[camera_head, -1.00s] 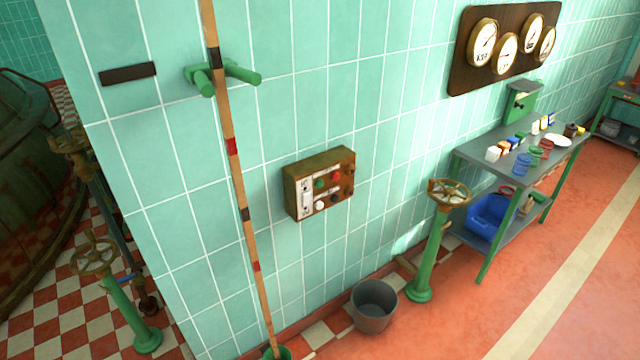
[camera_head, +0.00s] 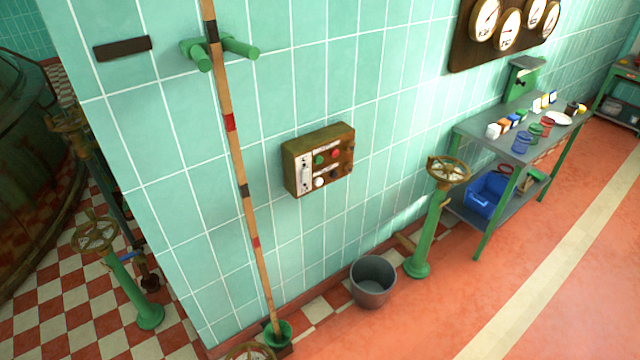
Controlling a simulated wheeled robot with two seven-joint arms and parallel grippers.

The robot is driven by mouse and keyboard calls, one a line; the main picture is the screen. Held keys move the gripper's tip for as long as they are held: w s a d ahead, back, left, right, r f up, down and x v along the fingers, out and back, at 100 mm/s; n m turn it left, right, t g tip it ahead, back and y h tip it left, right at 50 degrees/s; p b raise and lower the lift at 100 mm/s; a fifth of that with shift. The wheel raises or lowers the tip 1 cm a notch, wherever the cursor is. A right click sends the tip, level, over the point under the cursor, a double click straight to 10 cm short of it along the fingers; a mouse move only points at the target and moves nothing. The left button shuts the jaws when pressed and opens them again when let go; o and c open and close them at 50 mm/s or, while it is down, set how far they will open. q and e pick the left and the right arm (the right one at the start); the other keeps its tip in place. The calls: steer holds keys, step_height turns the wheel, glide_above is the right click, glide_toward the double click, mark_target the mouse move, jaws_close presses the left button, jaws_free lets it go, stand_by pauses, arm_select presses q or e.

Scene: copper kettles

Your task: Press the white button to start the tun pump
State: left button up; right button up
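A brown control box (camera_head: 318,160) is mounted on the green tiled wall near the middle of the head view. The white button (camera_head: 319,182) is at the lower left of its face, beside a white strip. A green button (camera_head: 319,158) and a red button (camera_head: 336,153) sit above it, and a dark one (camera_head: 335,174) is to its right. Neither of my grippers shows in the head view.
A striped pole (camera_head: 239,170) leans on green pegs left of the box. A grey bucket (camera_head: 373,282) and a green valve pedestal (camera_head: 425,235) stand on the floor below. A workbench (camera_head: 470,135) stands at the right. Red floor is open in front.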

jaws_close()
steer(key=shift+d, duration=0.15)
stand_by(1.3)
